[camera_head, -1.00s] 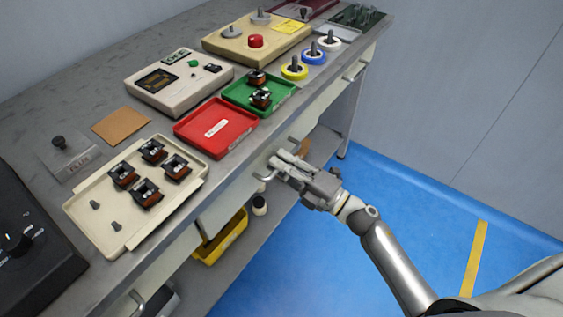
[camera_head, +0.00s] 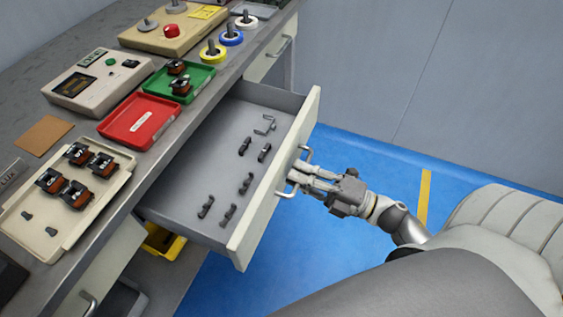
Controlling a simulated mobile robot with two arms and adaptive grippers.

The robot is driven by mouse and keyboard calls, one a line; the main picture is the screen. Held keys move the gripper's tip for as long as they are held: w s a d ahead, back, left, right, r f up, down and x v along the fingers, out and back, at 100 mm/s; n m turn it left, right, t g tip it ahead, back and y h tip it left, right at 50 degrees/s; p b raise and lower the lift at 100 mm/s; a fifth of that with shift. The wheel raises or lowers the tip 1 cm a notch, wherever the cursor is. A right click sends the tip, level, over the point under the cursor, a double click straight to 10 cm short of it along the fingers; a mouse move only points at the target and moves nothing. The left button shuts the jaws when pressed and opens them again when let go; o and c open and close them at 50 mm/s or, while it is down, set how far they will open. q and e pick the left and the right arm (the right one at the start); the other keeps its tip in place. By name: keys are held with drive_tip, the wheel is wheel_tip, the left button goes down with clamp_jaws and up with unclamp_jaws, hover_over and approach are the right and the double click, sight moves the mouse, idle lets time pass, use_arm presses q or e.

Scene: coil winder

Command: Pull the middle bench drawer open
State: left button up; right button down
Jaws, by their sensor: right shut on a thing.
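The middle bench drawer (camera_head: 187,181) stands well out from under the grey bench top, with its cream front panel (camera_head: 276,184) facing right. A metal bar handle (camera_head: 284,192) is on the drawer front. My right gripper (camera_head: 303,176) is shut on this handle, its fingers partly hiding the middle of the bar. My left gripper is not in view.
On the bench (camera_head: 160,160) are a cream tray (camera_head: 55,240) with several coil parts, a red tray (camera_head: 150,112), a green tray (camera_head: 205,76), a meter box and tape rolls. Another closed drawer (camera_head: 262,62) is farther back. A yellow bin (camera_head: 165,243) sits below. Blue floor lies clear to the right.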

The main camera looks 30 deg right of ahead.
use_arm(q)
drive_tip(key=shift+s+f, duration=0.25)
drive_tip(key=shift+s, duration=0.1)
use_arm(e)
drive_tip(key=shift+s+d, duration=0.45)
drive_tip(key=shift+s, duration=0.15)
drive_tip(key=c, duration=1.6)
unclamp_jaws()
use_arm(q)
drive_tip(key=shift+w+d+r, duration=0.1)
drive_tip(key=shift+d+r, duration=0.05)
use_arm(e)
drive_tip(key=shift+o, duration=0.4)
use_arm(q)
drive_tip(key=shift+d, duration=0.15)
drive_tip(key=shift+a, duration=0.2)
use_arm(e)
drive_tip(key=v, duration=1.2)
